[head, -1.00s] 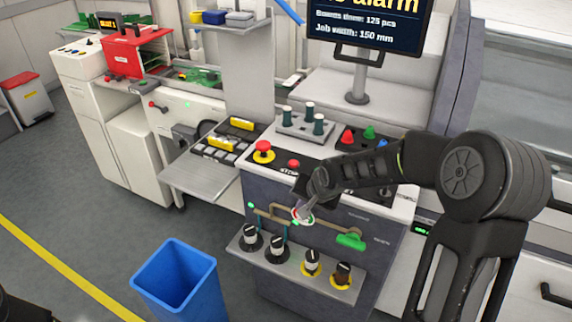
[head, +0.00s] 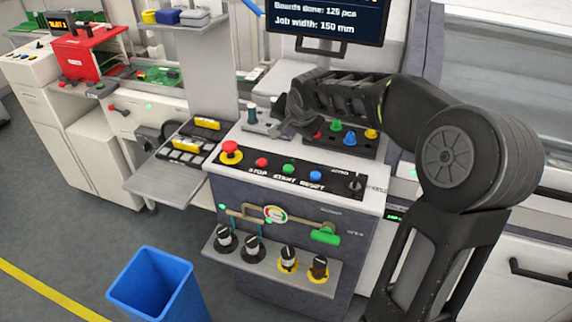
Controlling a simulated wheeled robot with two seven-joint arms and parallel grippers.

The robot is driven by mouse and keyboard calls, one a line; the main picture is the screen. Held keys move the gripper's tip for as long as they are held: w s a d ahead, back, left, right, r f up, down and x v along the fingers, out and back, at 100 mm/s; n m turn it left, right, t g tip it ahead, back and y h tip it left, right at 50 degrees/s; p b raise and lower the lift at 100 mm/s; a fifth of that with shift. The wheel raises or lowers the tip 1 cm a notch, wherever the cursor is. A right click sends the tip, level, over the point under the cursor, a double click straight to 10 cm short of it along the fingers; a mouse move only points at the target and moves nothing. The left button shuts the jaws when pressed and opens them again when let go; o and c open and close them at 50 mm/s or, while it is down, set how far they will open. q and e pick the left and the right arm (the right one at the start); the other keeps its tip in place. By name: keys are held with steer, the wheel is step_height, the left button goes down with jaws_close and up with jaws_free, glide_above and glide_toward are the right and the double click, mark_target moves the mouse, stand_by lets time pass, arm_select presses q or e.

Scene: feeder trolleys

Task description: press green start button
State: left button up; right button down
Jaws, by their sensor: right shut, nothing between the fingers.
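The green start button (head: 288,169) sits on the sloped panel (head: 240,179) of the grey machine, above the word START. The red stop button (head: 261,162) is to its left and the blue reset button (head: 315,175) to its right. My right gripper (head: 284,122) is shut and empty, held above and behind the button row, in front of the pegs and coloured knobs. It is apart from the green button, which is in full view. My left gripper is not in view.
A red emergency stop (head: 231,149) on a yellow base is at the panel's left end. A black switch (head: 355,184) is at its right end. Below are a gauge (head: 276,214), a green-handled valve (head: 325,236) and a shelf of knobs. A blue bin (head: 154,285) stands on the floor.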

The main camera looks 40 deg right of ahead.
steer(key=shift+f, duration=0.1)
steer(key=b, duration=0.5)
glide_above(289, 169)
step_height(289, 169, down, 8)
steer(key=shift+w+r, duration=0.1)
steer(key=shift+r, duration=0.15)
steer(key=shift+f+b, duration=0.6)
steer(key=shift+b, duration=0.15)
stand_by(1.3)
steer(key=shift+f+b, duration=0.4)
steer(key=shift+b, duration=0.3)
